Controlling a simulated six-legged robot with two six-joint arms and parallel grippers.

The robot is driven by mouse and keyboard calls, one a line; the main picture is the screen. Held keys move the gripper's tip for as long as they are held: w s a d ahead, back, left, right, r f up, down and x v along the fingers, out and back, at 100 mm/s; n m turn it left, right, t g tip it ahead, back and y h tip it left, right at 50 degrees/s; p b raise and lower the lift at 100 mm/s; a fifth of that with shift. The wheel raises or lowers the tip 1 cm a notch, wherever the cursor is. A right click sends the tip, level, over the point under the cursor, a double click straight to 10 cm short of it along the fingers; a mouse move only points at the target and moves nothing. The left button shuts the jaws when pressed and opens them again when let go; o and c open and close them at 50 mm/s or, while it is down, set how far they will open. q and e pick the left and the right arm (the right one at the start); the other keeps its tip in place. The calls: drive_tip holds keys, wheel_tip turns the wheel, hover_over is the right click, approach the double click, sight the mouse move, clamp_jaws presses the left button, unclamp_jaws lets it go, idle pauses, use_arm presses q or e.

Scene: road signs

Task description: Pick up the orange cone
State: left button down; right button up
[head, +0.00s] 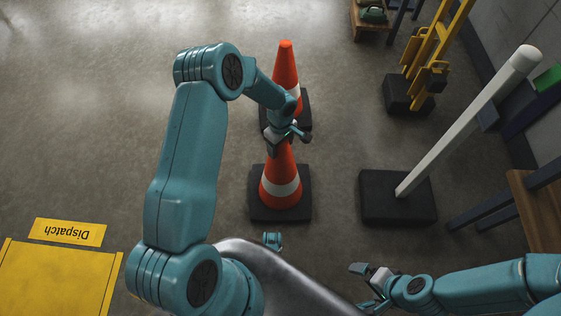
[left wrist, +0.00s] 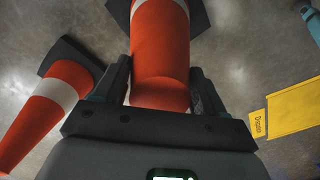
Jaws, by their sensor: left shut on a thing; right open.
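An orange cone (head: 281,180) with a white band and a black square base stands on the floor in front of me. My left gripper (head: 285,140) is shut on the top of this cone, and its fingers hide the tip. In the left wrist view the same cone (left wrist: 160,50) sits between the two fingers (left wrist: 158,88). A second orange cone (head: 286,65) with a white band stands right behind the first, partly hidden by my left arm; it also shows in the left wrist view (left wrist: 45,100). My right gripper (head: 366,286) is open and empty at the lower right.
A white post (head: 465,125) on a black base leans at the right. A yellow stand (head: 428,60) is behind it. A wooden bench (head: 537,205) is at the right edge. A yellow Dispatch sign (head: 67,232) and yellow panel lie lower left. Floor at the left is clear.

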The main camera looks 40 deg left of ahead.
use_arm(q)
wheel_tip(320, 180, up, 20)
drive_tip(key=p, duration=0.4)
drive_tip(key=shift+p, duration=0.3)
drive_tip(key=shift+r, duration=0.15)
idle(1.1)
